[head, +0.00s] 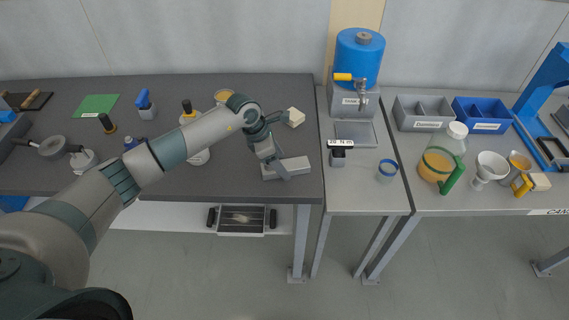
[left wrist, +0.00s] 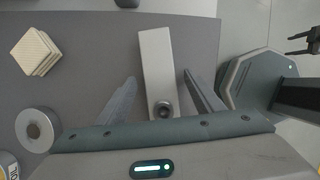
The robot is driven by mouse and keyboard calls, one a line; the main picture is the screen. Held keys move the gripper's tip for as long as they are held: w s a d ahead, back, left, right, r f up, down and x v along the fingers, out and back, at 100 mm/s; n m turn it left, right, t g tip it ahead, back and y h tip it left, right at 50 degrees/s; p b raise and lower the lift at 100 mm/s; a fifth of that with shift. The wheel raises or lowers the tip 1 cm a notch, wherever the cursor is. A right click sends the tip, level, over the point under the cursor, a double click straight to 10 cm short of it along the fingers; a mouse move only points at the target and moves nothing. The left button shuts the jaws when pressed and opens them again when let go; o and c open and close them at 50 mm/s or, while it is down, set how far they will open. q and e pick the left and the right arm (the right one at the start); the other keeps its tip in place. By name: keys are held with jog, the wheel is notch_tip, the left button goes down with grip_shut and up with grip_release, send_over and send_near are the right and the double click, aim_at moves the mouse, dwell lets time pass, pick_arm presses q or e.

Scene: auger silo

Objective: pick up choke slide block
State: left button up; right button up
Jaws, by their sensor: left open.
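A long pale grey block (head: 287,167), which I take to be the choke slide block, lies on the dark table near its front right corner. It also shows in the left wrist view (left wrist: 156,58), with a dark round fitting at its near end. My left gripper (head: 273,162) is above the block and partly hides it in the head view. In the left wrist view its two fingers (left wrist: 158,80) are apart, one on each side of the block, with gaps on both sides. It holds nothing. My right gripper is not seen in the head view.
A cream block (head: 295,117) lies behind the gripper. A round metal-topped part (left wrist: 37,128) stands nearby. A black-topped part (head: 338,154) and blue-rimmed jar (head: 387,170) stand on the adjoining bench, below a blue tank (head: 359,54). The dark table's front edge is close.

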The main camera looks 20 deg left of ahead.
aim_at(288, 164)
pick_arm(q)
jog(key=shift+d+f, duration=0.15)
jog(key=shift+f, duration=0.3)
jog(key=shift+w+r, duration=0.1)
jog(key=shift+w, duration=0.05)
grip_shut()
jog(key=shift+r+b, duration=0.6)
jog(key=shift+r, duration=0.1)
notch_tip(288, 164, up, 2)
jog(key=shift+r+b, duration=0.2)
jog(key=shift+b, duration=0.65)
jog(key=s+d+r+b, duration=0.4)
jog(key=s+d+r, duration=0.2)
jog(key=d, duration=0.4)
jog(key=shift+r, duration=0.6)
